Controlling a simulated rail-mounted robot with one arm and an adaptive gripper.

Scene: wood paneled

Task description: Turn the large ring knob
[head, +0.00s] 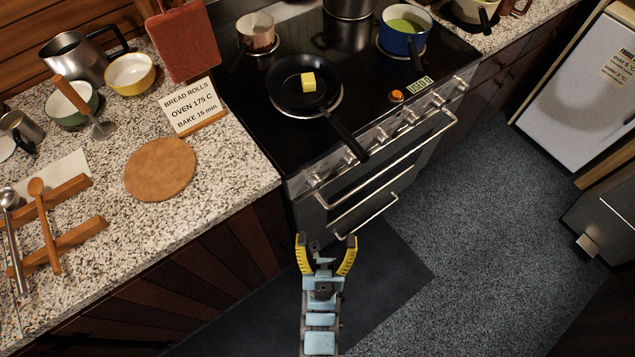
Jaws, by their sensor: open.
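The stove's slanted front panel (332,168) carries a row of several silver knobs. They include a left-end knob (314,180), one near the pan handle (350,158), one further right (381,133) and a right-end knob (460,81). They look alike at this size, and I cannot tell which one belongs to the large ring. My gripper (326,240) is open and empty, its yellow-sided fingers spread. In the picture it is below the oven handles, apart from the knobs.
A black frying pan (290,88) with a yellow block (308,82) sits on the stove, its handle reaching over the knob panel. Two oven handle bars (395,150) stick out below. A blue pot (397,41) stands at the back right. The left counter (215,165) holds utensils and bowls.

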